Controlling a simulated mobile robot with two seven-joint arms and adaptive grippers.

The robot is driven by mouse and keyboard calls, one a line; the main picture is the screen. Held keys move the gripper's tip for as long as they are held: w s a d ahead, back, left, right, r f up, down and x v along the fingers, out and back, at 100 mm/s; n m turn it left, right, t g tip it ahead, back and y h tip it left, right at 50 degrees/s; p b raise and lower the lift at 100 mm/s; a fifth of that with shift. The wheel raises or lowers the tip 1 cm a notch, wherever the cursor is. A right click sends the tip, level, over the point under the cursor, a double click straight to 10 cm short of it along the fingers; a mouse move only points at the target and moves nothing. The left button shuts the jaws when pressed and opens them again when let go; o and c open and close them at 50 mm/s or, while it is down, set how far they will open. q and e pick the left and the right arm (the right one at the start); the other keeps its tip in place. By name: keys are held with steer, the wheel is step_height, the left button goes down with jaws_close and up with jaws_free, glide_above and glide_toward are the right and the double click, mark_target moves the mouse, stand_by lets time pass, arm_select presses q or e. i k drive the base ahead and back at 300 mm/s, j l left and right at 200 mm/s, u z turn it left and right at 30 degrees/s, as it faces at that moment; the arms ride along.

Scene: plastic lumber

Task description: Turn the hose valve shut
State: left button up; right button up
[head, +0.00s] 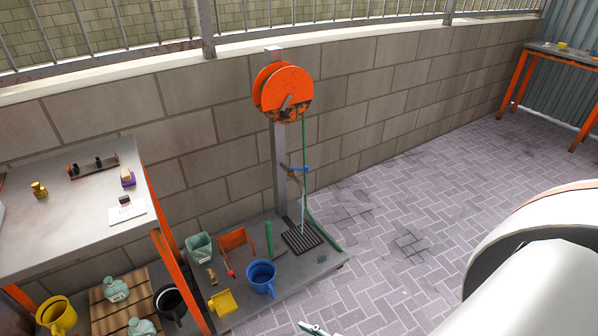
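The hose valve's blue handle (299,169) sits partway up a grey metal post (280,165) against the block wall. It looks roughly level, sticking out to the right of the post. An orange hose reel (284,93) is mounted at the post's top. A green hose (304,145) hangs from the reel past the valve to the floor slab. A thin pale streak, which looks like water, runs down below the valve to a dark drain grate (302,238).
A blue bucket (261,277), a green container (199,247), an orange bin (237,242) and a yellow scoop (223,302) stand on the slab (318,268) before the post. A workbench (70,218) stands left. Paving (400,245) right of the slab is clear.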

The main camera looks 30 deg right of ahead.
mark_target(306, 168)
steer(key=i+l+z, duration=0.4)
steer(key=l, duration=0.25)
steer(key=i+l+z, duration=0.35)
steer(key=l, duration=0.2)
steer(key=i+l+z, duration=0.4)
steer(key=i+l, duration=0.05)
steer(key=i, duration=0.1)
